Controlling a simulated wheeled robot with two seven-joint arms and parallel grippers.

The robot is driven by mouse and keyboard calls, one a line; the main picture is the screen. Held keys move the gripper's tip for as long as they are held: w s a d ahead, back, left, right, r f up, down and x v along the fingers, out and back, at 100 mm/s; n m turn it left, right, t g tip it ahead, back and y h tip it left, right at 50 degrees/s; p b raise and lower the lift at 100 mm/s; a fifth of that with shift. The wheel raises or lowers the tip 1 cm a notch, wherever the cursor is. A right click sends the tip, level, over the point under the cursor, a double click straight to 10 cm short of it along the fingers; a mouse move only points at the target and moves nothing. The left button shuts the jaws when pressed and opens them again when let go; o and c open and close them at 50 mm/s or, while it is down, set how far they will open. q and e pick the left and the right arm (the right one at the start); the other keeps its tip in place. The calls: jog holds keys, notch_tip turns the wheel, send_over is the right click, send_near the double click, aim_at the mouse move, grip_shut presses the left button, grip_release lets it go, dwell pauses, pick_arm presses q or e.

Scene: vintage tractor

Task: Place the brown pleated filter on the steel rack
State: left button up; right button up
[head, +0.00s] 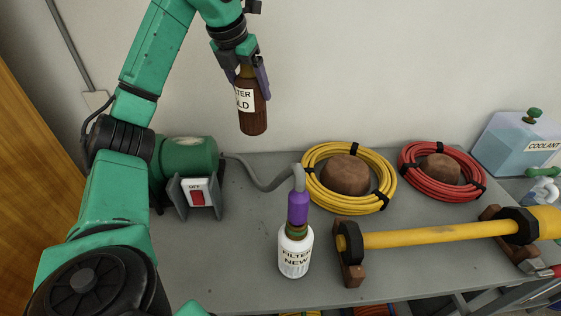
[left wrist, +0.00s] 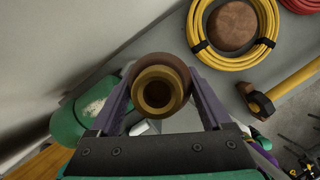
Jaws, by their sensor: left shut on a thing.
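The brown pleated filter (head: 253,115), with a white label partly reading "OLD", hangs upright in the air in the head view. My left gripper (head: 247,82) is shut on its upper part. In the left wrist view I look down on the filter's round brass-coloured open end (left wrist: 156,92), between the two purple fingers. The filter is above the grey bench and apart from it, in front of the pale wall. I cannot pick out for sure which surface is the steel rack; things on a lower level show only partly under the bench's front edge. My right gripper is not in view.

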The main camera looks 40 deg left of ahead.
aim_at(246, 113)
pick_arm(q)
jog(key=f, duration=0.2)
jog(key=s+f+b, duration=0.1)
jog(key=f, duration=0.1)
jog(key=shift+s+a, duration=0.15)
jog(key=shift+s, duration=0.05)
jog(key=shift+a+f, duration=0.25)
jog(key=shift+f, duration=1)
jog(key=b+x, duration=0.1)
jog(key=x, duration=0.2)
jog(key=shift+f, duration=0.25)
notch_tip(246, 113, down, 9)
jog(key=shift+w+d+f+b, duration=0.2)
jog(key=shift+w+b, duration=0.1)
jog(key=shift+w, duration=0.15)
jog(key=o, duration=1.3)
jog(key=shift+f, duration=0.15)
jog(key=shift+o, duration=1.3)
jog(key=shift+d, duration=0.1)
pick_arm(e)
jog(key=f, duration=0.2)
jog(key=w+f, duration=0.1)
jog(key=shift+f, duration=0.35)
